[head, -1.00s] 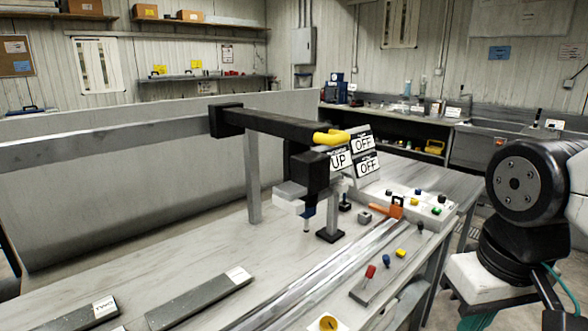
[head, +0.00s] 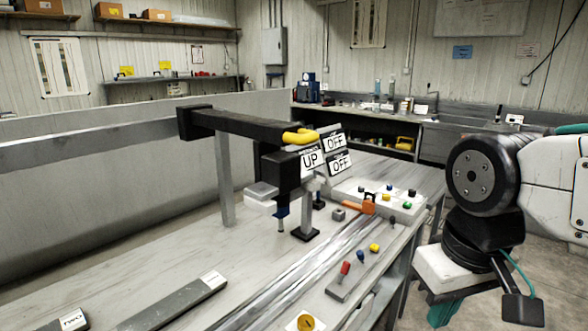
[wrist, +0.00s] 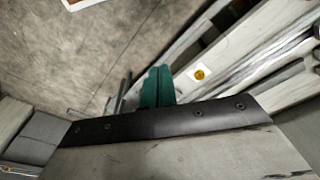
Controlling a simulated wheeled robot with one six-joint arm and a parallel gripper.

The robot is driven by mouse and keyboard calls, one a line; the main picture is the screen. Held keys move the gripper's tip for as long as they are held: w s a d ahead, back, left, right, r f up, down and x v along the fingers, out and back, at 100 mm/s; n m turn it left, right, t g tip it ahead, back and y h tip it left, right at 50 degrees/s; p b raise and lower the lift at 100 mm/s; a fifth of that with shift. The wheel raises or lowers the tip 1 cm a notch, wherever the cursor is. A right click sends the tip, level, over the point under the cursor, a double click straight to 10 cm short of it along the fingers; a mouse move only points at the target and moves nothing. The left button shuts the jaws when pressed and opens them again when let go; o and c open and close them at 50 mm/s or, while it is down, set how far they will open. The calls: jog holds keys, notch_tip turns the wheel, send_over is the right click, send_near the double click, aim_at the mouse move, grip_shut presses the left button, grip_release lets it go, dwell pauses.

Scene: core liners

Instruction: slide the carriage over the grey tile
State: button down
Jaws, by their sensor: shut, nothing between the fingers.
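The carriage (head: 240,125) is a dark beam assembly on a grey rail, with a yellow handle (head: 301,136) at its near end and a black block (head: 280,172) hanging below. A pale grey slab (head: 262,191) shows beside the black block; I cannot tell whether it is the grey tile. A small grey block (head: 338,214) sits on the bench. My gripper (head: 440,315) is at the lower right, apart from the carriage and beyond the bench's front edge. In the wrist view its green fingers (wrist: 157,88) are together and empty. The carriage does not clearly show there.
A panel of coloured knobs (head: 400,205) and an orange clamp (head: 360,204) are on the bench. Metal rails (head: 285,285) run along its front, near a red-handled lever (head: 344,270) and a yellow knob (head: 305,322). Long labelled bars (head: 175,305) lie at left.

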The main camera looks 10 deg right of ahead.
jog(key=c, duration=1.4)
grip_release()
jog(key=shift+d, duration=0.15)
jog(key=shift+o, duration=0.6)
jog(key=shift+w+d+f+m+g, duration=0.3)
jog(key=shift+w+f+m+g, duration=0.2)
jog(key=shift+w+m, duration=0.1)
jog(key=m+t+y, duration=0.6)
jog(key=t+y, duration=0.3)
jog(key=y, duration=0.6)
send_near(309, 140)
jog(key=x, duration=1.1)
jog(key=shift+w+a, duration=0.15)
